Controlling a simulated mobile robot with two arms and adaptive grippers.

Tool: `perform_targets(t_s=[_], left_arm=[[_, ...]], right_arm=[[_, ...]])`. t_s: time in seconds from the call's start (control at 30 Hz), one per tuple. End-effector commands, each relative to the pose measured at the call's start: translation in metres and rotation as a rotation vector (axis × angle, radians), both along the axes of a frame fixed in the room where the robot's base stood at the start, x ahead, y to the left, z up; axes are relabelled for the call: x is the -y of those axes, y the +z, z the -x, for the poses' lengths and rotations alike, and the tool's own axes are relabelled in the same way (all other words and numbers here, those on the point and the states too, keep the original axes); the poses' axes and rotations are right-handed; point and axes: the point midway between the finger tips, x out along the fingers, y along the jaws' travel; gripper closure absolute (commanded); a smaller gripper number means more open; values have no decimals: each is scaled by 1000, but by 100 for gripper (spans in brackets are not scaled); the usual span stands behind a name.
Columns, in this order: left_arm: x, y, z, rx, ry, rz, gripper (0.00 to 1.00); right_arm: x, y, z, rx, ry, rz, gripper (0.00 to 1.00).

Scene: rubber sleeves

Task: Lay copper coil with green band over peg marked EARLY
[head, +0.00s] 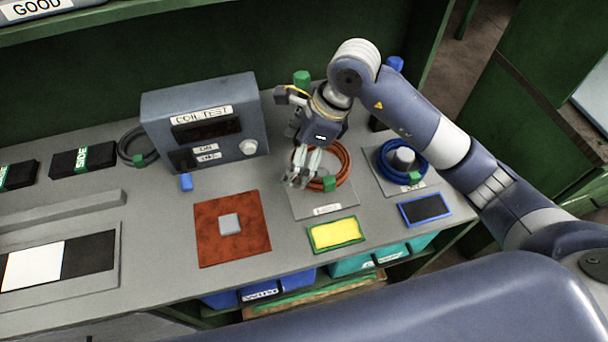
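The copper coil (347,163) with a green band (329,184) is in the head view, at or just above a grey plate (322,206) with a small white label. The label is too small to read. My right gripper (299,178) points down at the coil's left side, its fingers overlapping the rim. I cannot tell whether they are closed on it. The gripper hides part of the coil's middle, so I cannot tell whether a peg stands inside. My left gripper is out of view.
Right of it, a blue coil (384,164) surrounds a grey peg (403,160). The grey test box (200,120) stands left. A rust-red mat (205,244), a yellow pad (336,234) and a dark blue-edged pad (425,209) lie in front. Dark coil (127,150) lies far left.

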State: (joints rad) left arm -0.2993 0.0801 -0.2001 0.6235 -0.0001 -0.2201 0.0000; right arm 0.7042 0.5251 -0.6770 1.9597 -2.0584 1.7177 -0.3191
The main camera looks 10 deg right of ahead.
Motion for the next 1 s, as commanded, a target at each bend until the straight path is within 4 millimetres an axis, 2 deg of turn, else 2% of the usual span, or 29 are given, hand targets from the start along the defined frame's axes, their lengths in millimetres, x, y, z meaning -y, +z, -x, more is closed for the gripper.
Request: perform_targets(t_s=[0.1, 0.37, 0.57, 0.93, 0.97, 1.0], left_arm=[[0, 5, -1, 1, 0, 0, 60], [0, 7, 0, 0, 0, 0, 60], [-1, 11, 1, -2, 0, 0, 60], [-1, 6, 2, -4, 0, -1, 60], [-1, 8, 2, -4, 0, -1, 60], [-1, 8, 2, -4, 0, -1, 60]], right_arm=[[-1, -17, 0, -1, 2, -2, 56], [0, -37, 0, 0, 2, -1, 56], [0, -63, 0, 0, 3, -2, 56], [0, -69, -1, 5, 5, -1, 56], [0, -69, 0, 1, 4, 0, 2], [0, -69, 0, 1, 4, 0, 0]])
